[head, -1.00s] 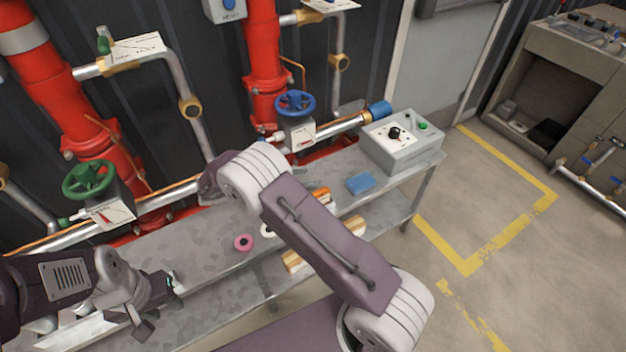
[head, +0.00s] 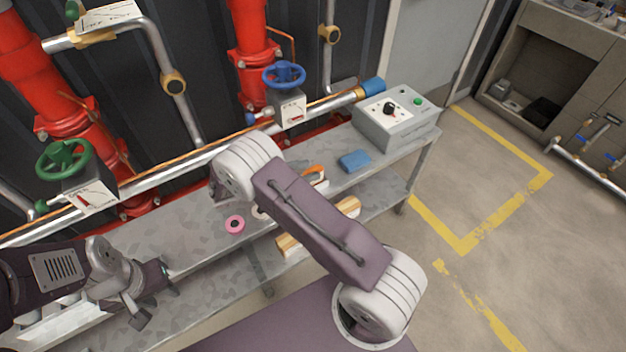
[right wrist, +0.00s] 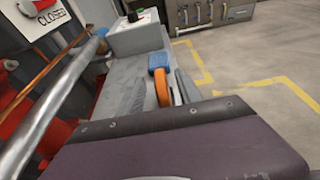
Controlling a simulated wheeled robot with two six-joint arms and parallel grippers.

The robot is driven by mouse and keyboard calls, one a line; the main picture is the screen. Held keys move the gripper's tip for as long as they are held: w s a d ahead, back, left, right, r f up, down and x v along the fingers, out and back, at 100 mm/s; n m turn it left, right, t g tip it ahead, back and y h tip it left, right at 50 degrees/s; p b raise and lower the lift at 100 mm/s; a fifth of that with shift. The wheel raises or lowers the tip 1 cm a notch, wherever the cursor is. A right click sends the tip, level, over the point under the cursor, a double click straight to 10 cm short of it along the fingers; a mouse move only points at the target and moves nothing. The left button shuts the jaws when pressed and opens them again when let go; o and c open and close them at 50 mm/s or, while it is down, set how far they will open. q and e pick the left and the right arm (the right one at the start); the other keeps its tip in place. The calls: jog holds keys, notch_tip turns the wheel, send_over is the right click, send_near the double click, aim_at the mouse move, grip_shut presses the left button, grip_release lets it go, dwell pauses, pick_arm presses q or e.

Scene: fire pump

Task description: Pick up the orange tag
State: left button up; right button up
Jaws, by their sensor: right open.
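An orange piece (head: 315,171), which looks like the orange tag, lies on the grey metal bench, partly hidden behind my right arm in the head view. In the right wrist view the orange piece (right wrist: 163,88) shows as a curved strip between the two grey fingers of my right gripper (right wrist: 160,95). The right gripper is open, and I cannot tell whether it touches the piece. In the head view the right gripper is hidden by its own arm. My left gripper (head: 154,298) is over the bench's left part, apart from the tag; its jaw opening is unclear.
A blue block (head: 355,160) lies right of the orange piece, before a grey control box (head: 395,120). A pink ring (head: 235,224) lies left of it. Pipes and green (head: 64,160) and blue (head: 284,75) valve wheels run behind the bench. Wooden pieces (head: 288,246) sit on the lower shelf.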

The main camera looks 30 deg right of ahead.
jog(key=x, duration=0.2)
jog(key=shift+d+f, duration=0.1)
jog(key=shift+d, duration=0.25)
grip_shut()
notch_tip(320, 180, up, 5)
jog(key=shift+w+f+p, duration=0.1)
jog(key=shift+f+p, duration=0.1)
jog(key=shift+p, duration=0.55)
jog(key=s+d+r+p, duration=0.1)
jog(key=s+d+r, duration=0.1)
jog(key=s, duration=0.3)
jog(key=s+d+r+p, duration=0.1)
jog(key=s+d+r, duration=0.1)
jog(key=s+r, duration=0.2)
jog(key=shift+s+r, duration=0.25)
jog(key=shift+s, duration=0.8)
jog(key=shift+a, duration=0.15)
